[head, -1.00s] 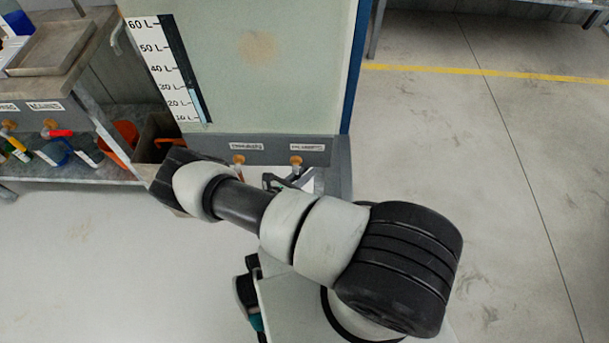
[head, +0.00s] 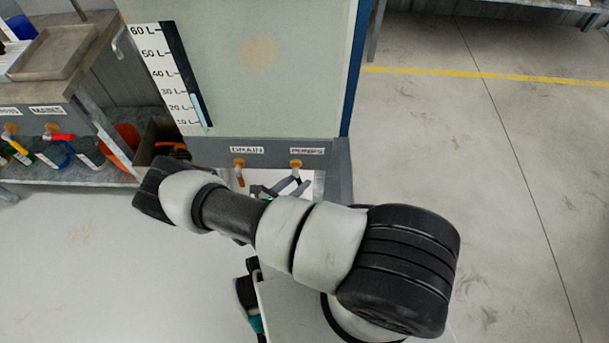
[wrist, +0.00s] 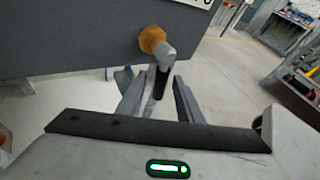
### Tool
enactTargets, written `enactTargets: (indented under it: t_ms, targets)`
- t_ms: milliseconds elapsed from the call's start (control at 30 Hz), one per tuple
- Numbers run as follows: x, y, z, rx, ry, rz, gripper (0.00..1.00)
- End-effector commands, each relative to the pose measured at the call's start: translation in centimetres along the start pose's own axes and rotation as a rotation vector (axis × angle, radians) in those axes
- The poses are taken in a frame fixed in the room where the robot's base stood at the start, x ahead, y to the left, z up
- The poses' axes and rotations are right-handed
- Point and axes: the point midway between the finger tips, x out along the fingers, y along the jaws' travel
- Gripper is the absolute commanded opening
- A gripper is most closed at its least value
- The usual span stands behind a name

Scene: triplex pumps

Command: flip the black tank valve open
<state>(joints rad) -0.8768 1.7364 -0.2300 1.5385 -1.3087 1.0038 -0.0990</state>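The black tank valve (head: 296,165) sits on the lower front panel of the tank, under the right-hand label, which seems to read PUMPS. In the wrist view it shows a brass fitting, a grey body and a black handle (wrist: 161,82) hanging down. My gripper (wrist: 158,98) is open, with one finger on each side of the handle's lower part in the picture. I cannot tell whether either finger touches it. In the head view my gripper (head: 280,188) is partly hidden by my arm, just below the valve.
A second valve with a red handle (head: 239,174) hangs under the DRAIN label to the left. The tank (head: 260,90) has a litre scale. A bench with a tray (head: 55,52) and a lower shelf stand at left. The floor at right is clear.

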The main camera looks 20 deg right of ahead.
Motion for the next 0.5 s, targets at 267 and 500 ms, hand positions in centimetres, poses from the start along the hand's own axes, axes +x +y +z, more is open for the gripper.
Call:
enactTargets:
  t_ms: [267,500]
  targets:
    - [-7.1,0.0,0.1,-0.001,0.001,0.003,0.33]
    - [-11.2,0.0,0.0,0.000,0.000,0.002,0.33]
